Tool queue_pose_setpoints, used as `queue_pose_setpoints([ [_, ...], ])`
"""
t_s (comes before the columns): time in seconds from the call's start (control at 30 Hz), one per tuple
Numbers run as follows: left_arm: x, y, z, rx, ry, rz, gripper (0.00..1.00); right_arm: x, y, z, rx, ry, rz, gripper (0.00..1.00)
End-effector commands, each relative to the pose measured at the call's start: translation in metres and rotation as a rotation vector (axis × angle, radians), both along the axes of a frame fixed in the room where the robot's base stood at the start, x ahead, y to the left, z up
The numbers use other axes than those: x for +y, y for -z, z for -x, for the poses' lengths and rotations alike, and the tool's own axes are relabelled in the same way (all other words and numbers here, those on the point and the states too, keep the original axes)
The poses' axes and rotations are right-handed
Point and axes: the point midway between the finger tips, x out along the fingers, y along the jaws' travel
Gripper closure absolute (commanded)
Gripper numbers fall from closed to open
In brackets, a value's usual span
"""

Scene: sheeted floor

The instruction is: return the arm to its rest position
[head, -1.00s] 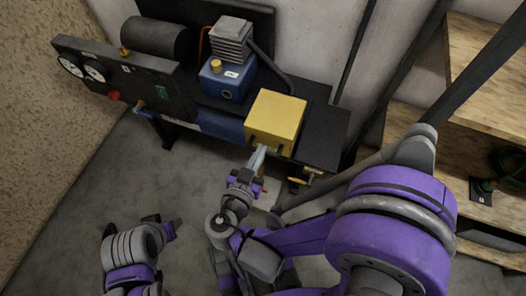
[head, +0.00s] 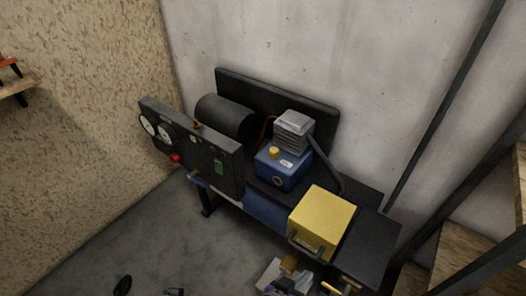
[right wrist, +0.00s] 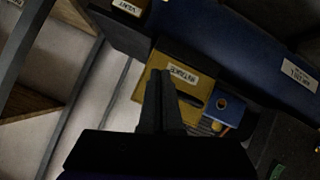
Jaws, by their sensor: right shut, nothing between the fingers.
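My right gripper (head: 286,277) is at the bottom edge of the head view, just below the front of the yellow box, and only part of it shows. In the right wrist view its two dark fingers (right wrist: 160,100) are together with nothing between them. They overlap the yellow box (right wrist: 150,82) in the picture; whether they touch it I cannot tell. In the head view the yellow box (head: 326,218) sits on the black bench (head: 372,238), with a dark handle on its front. I cannot make out my left gripper in the head view.
A machine with a blue unit (head: 279,168), a dark cylinder (head: 226,118) and a black gauge panel (head: 205,158) stands against the grey wall. Wooden shelving (head: 460,258) with dark uprights is at the right.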

Motion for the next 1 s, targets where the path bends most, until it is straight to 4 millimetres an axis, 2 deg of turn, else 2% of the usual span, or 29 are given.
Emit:
queue_pose_setpoints([
  [0.03,0.0,0.0,0.0,0.0,0.0,0.0,0.5,-0.022,0.005,0.004,0.112,-0.001,-0.017,1.0],
  [0.1,0.0,0.0,0.0,0.0,0.0,0.0,0.5,-0.039,0.014,0.011,0.264,-0.039,-0.064,1.0],
  [0.2,0.0,0.0,0.0,0.0,0.0,0.0,0.5,-0.056,0.02,0.026,0.423,-0.113,-0.159,1.0],
  [0.3,0.0,0.0,0.0,0.0,0.0,0.0,0.5,-0.064,0.019,0.039,0.505,-0.194,-0.259,1.0],
  [0.47,0.0,0.0,0.0,0.0,0.0,0.0,0.5,-0.068,0.009,0.052,0.527,-0.304,-0.38,1.0],
  [0.7,0.0,0.0,0.0,0.0,0.0,0.0,0.5,-0.072,-0.014,0.06,0.441,-0.422,-0.485,1.0],
  [0.8,0.0,-0.037,0.004,-0.013,0.0,0.0,0.5,-0.068,-0.05,0.061,0.438,-0.433,-0.478,1.0],
  [1.0,0.0,-0.092,0.005,-0.032,0.0,0.0,0.5,-0.068,-0.105,0.063,0.421,-0.437,-0.473,1.0],
])
